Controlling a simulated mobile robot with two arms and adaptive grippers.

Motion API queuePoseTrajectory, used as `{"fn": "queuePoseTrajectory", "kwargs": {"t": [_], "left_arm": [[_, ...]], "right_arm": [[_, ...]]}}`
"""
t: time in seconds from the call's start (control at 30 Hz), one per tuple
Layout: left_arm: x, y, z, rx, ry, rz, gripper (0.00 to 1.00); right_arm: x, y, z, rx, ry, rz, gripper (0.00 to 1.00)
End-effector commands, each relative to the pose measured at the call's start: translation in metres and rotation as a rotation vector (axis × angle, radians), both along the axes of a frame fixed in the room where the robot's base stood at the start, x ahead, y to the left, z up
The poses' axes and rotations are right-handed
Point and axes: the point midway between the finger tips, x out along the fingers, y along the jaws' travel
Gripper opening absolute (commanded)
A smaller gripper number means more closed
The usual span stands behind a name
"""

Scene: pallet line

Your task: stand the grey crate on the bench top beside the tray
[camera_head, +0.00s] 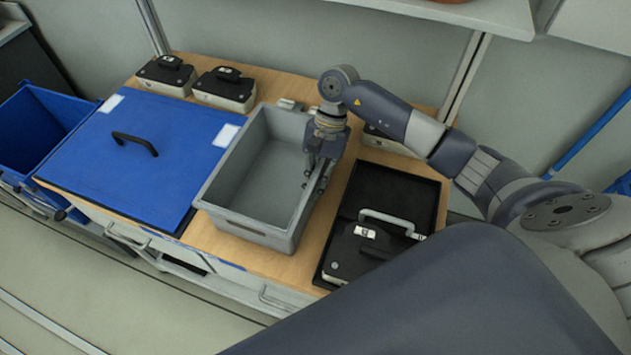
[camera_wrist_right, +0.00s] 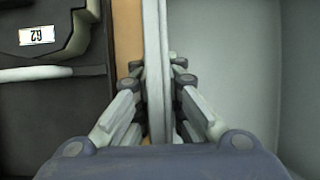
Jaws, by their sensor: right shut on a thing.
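The grey crate (camera_head: 238,222), empty inside, is at the bench top (camera_head: 205,240) between a blue panel and the black tray (camera_head: 427,205). It looks upright; I cannot tell whether its base fully rests on the wood. My right gripper (camera_head: 318,172) is shut on the crate's right wall, with one finger on each side. In the right wrist view the gripper (camera_wrist_right: 160,85) pinches the grey crate wall (camera_wrist_right: 153,30), with the crate's inside to the right and the tray (camera_wrist_right: 60,110) to the left. My left gripper is not in view.
The tray holds a black case with a grey handle (camera_head: 388,218). A blue panel (camera_head: 110,175) with a black handle covers the bench's left part. Black-and-white boxes (camera_head: 224,88) stand along the back. A blue bin (camera_head: 35,125) stands at the far left.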

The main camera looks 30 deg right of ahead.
Motion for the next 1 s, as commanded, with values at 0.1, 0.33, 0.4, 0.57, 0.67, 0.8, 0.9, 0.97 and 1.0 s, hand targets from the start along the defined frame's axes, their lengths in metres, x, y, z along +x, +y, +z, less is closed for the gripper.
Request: {"fn": "queuePoseTrajectory", "kwargs": {"t": [0.1,0.33,0.4,0.57,0.67,0.8,0.9,0.97,1.0], "left_arm": [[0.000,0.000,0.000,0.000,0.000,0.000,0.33],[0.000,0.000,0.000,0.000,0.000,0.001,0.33],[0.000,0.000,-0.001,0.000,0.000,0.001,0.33],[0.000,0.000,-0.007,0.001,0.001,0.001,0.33],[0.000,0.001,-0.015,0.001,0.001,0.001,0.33],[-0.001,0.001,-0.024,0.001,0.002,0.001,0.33],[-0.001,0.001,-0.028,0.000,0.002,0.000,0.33],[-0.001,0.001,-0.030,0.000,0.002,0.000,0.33],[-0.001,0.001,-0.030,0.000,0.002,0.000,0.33]], "right_arm": [[-0.001,0.000,-0.001,-0.002,0.004,0.001,0.29],[-0.001,0.000,-0.001,-0.001,0.003,0.000,0.30],[0.000,0.000,0.000,-0.001,0.002,0.000,0.30],[0.003,-0.005,0.007,-0.003,-0.001,-0.001,0.30],[0.007,-0.010,0.021,-0.003,-0.004,-0.001,0.30],[0.013,-0.019,0.043,-0.003,-0.003,0.000,0.30],[0.016,-0.023,0.056,-0.003,-0.001,-0.002,0.30],[0.017,-0.025,0.061,-0.002,0.001,-0.001,0.30],[0.018,-0.025,0.064,-0.001,0.001,0.000,0.30]]}}
